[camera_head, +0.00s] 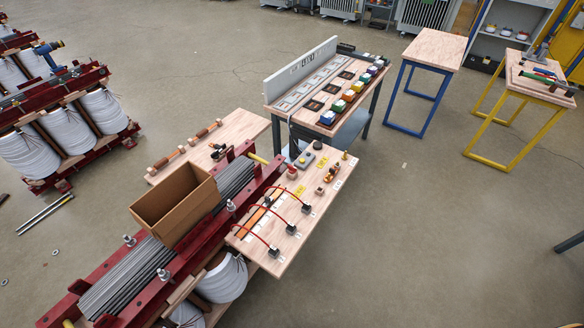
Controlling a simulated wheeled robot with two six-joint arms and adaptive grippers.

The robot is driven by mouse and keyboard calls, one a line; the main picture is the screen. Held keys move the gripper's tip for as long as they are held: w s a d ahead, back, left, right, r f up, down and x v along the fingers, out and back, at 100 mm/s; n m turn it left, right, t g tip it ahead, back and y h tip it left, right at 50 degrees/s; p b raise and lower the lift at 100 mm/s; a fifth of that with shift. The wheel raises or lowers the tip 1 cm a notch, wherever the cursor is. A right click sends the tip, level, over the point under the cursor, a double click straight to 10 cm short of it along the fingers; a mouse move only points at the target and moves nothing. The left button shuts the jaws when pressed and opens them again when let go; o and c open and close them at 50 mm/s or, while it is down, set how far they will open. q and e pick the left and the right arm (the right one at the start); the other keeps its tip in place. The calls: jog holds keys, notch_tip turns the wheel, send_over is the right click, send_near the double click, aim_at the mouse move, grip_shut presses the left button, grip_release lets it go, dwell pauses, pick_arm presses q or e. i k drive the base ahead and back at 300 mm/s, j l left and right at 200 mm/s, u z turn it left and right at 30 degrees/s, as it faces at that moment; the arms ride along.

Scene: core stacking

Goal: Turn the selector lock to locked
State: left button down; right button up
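A wooden panel board (278,262) lies beside the dark red core frame (225,225). At its far end stand a grey box with a dark round top (306,158), a red knob (292,171), a yellow-topped knob (345,156), a copper-coloured part (331,173) and a small dark part (319,190). One of these may be the selector lock, but they are too small to tell which, or how it is turned. Neither of my grippers is in view.
Red cables (261,209) run from the core to black connectors (291,229) on the board. An open cardboard box (175,203) sits on the core. A workbench with coloured parts (325,85) stands behind. Floor (430,240) to the right is clear.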

aim_at(292, 170)
jog(key=i+l+u, duration=0.15)
jog(key=l+u, duration=0.15)
jog(key=u, duration=0.15)
jog(key=i+l+u, duration=0.1)
jog(key=l+u, duration=0.2)
jog(key=u, duration=0.15)
jog(key=l+u, duration=0.55)
jog(key=l, duration=0.95)
jog(key=l+u, duration=0.15)
jog(key=l, duration=1)
jog(key=k+l+u, duration=0.1)
jog(key=l, duration=1)
